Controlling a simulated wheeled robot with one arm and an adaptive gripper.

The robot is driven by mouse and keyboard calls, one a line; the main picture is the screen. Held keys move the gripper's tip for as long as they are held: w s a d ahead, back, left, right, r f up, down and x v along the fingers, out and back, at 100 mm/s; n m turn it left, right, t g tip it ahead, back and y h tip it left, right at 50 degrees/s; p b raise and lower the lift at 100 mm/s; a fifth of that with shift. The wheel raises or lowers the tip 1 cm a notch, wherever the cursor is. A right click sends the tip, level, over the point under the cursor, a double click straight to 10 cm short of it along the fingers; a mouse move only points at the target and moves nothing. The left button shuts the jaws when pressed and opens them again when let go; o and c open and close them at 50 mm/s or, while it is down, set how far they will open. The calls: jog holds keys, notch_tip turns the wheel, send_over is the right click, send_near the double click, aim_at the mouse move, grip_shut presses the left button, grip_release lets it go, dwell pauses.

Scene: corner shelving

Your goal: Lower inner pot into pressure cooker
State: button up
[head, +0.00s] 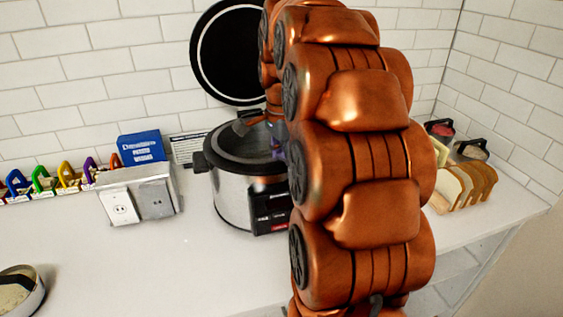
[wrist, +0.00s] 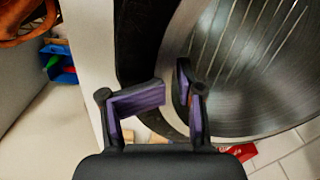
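The pressure cooker (head: 232,200) is a silver round body with a black rim and a dark front panel, standing on the counter. Its round black lid (head: 236,50) is raised behind it. In the wrist view, a shiny metal pot interior (wrist: 240,75) with line marks fills the right side, with a black rim (wrist: 140,35) around it. I cannot tell how deep the pot sits in the cooker. My gripper (wrist: 172,88) is at this rim, its purple-padded fingers a little apart. Whether they pinch the rim is unclear. In the head view, my arm mostly hides the gripper.
A grey outlet box (head: 140,196) and a blue box (head: 141,147) stand left of the cooker, beside coloured clips (head: 68,178). Bread slices (head: 468,185) in a rack and lidded jars are at right. A round container (head: 35,298) is at front left.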

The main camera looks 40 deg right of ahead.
notch_tip(320, 180, up, 8)
jog(key=shift+r, duration=0.15)
dwell(0.9)
jog(key=shift+s, duration=0.15)
dwell(0.5)
